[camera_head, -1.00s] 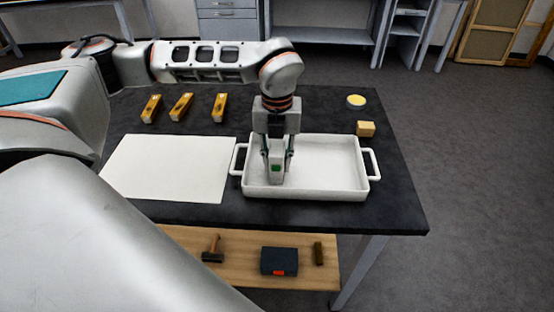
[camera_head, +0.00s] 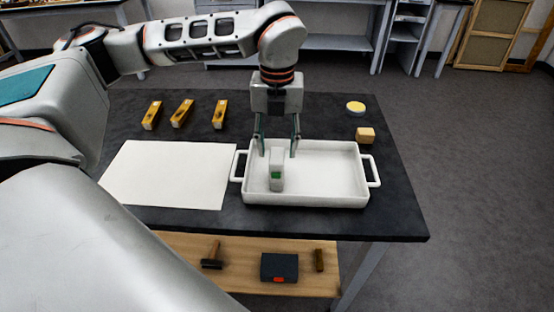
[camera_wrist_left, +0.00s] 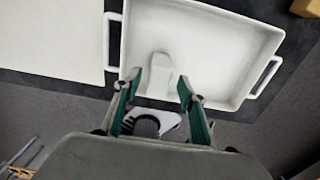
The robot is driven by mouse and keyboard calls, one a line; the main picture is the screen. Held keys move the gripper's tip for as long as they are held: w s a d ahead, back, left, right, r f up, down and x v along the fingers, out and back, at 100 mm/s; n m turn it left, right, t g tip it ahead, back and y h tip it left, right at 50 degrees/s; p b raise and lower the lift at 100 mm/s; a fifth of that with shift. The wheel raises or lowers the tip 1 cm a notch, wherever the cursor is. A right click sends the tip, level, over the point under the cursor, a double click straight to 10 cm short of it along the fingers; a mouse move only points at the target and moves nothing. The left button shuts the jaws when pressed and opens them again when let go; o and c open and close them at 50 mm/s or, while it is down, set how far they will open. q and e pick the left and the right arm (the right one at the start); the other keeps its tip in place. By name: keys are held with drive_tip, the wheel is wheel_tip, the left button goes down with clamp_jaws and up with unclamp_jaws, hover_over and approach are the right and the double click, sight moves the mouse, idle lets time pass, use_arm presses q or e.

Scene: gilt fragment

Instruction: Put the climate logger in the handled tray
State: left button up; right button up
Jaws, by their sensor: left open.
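The climate logger (camera_head: 277,172), a small pale block with a green patch, stands in the left part of the white handled tray (camera_head: 335,200). It appears upright on the tray floor. In the left wrist view the logger (camera_wrist_left: 160,68) shows beyond the fingertips, inside the tray (camera_wrist_left: 225,85). My left gripper (camera_head: 279,154) is open and empty, with its fingers above the logger and apart from it. The open fingers also show in the left wrist view (camera_wrist_left: 159,88). My right gripper is not in view.
A white sheet (camera_head: 170,175) lies left of the tray on the dark table. A yellow-topped round tin (camera_head: 355,107) and a tan block (camera_head: 365,135) stand at the back right. A lower shelf holds a hammer (camera_head: 212,255) and dark box (camera_head: 279,267).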

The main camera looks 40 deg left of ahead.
use_arm(q)
drive_tip(key=shift+r, duration=2.4)
